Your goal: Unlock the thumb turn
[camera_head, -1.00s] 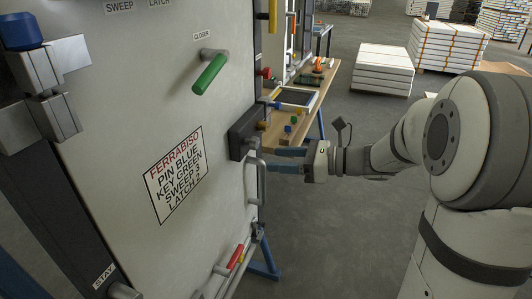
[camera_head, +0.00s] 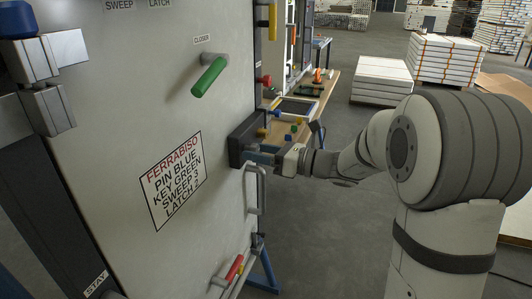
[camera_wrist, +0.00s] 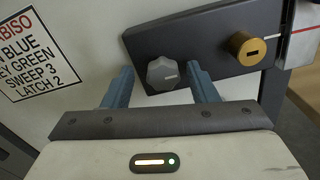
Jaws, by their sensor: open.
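The thumb turn (camera_wrist: 163,74) is a grey lobed knob on a dark lock case in the wrist view. The lock case (camera_wrist: 225,35) also shows on the door's right edge in the head view (camera_head: 238,140). My gripper (camera_wrist: 162,80) is open, with one blue-grey finger to the left of the knob and one to its right. The fingertips reach about level with the knob in the picture; I cannot tell whether they touch it. In the head view my gripper (camera_head: 262,155) is at the lock case, and the knob is hidden there.
A brass key cylinder (camera_wrist: 246,48) sits right of the knob. A pull handle (camera_head: 258,190) stands below the lock case. A green lever (camera_head: 209,77) sticks out above. A wooden bench (camera_head: 318,101) with small parts stands behind. Open floor lies to the right.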

